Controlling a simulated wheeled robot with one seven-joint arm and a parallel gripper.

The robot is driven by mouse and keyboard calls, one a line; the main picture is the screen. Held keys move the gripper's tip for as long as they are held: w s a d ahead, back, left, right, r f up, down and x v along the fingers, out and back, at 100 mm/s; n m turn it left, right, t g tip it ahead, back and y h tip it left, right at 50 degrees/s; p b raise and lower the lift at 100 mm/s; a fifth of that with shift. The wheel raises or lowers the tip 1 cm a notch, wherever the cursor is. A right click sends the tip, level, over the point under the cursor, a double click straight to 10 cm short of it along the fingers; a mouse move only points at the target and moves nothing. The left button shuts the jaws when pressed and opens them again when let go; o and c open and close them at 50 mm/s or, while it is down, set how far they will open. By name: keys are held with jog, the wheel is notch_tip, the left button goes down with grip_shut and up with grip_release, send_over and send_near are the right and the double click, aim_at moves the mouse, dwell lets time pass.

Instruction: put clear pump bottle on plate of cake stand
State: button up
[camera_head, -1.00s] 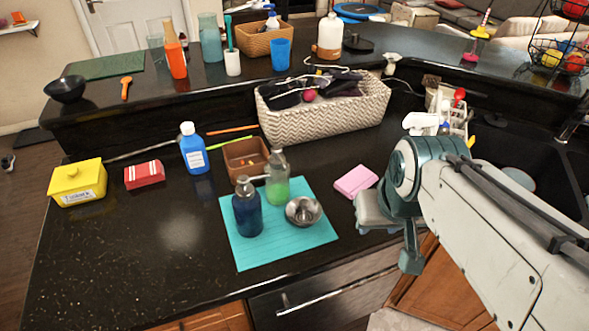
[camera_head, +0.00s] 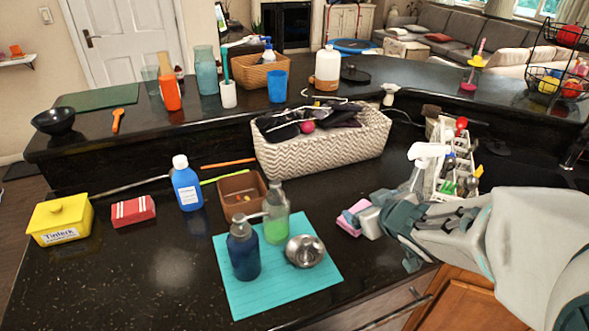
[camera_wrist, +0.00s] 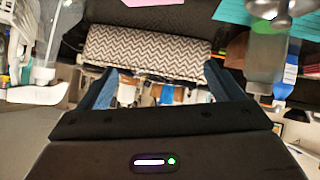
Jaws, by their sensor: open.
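The clear pump bottle (camera_head: 277,218), with green liquid low inside, stands upright on the teal mat (camera_head: 320,281). A dark blue pump bottle (camera_head: 243,252) stands beside it. A round shiny metal piece (camera_head: 305,251) sits at its front right; I cannot tell if it is the cake stand, and no other cake stand is clear. My gripper (camera_head: 376,222) is right of the mat, close to the pink block, apart from the bottle. In the wrist view my gripper (camera_wrist: 157,85) is open and empty, and a greyish translucent bottle (camera_wrist: 265,55) shows at right, probably the clear one.
A woven basket (camera_head: 318,152) stands behind the mat and a brown box (camera_head: 240,193) at its back left. A pink block (camera_head: 351,218) lies by my gripper. A white caddy (camera_head: 450,170) stands at right.

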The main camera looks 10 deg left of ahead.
jog(key=s+a+f+n+g+y, duration=0.1)
jog(key=a+f+n+y, duration=0.1)
jog(key=a+y, duration=0.3)
jog(key=n+g+y+p, duration=0.2)
jog(key=g+y, duration=0.1)
send_near(287, 215)
jog(key=a+p, duration=0.2)
jog(key=p, duration=0.1)
jog(key=shift+w+a+f, duration=0.1)
jog(key=shift+w+f, duration=0.05)
jog(key=shift+w, duration=0.25)
jog(key=x, duration=0.5)
jog(key=shift+w+a+f+b, duration=0.1)
jog(key=shift+w+f+b, duration=0.1)
jog(key=shift+f+b, duration=0.15)
jog(key=shift+t, duration=0.3)
jog(key=shift+p+x, duration=0.4)
jog(key=shift+x, duration=2.4)
jog(key=shift+s+a+r, duration=0.1)
jog(key=shift+s, duration=0.05)
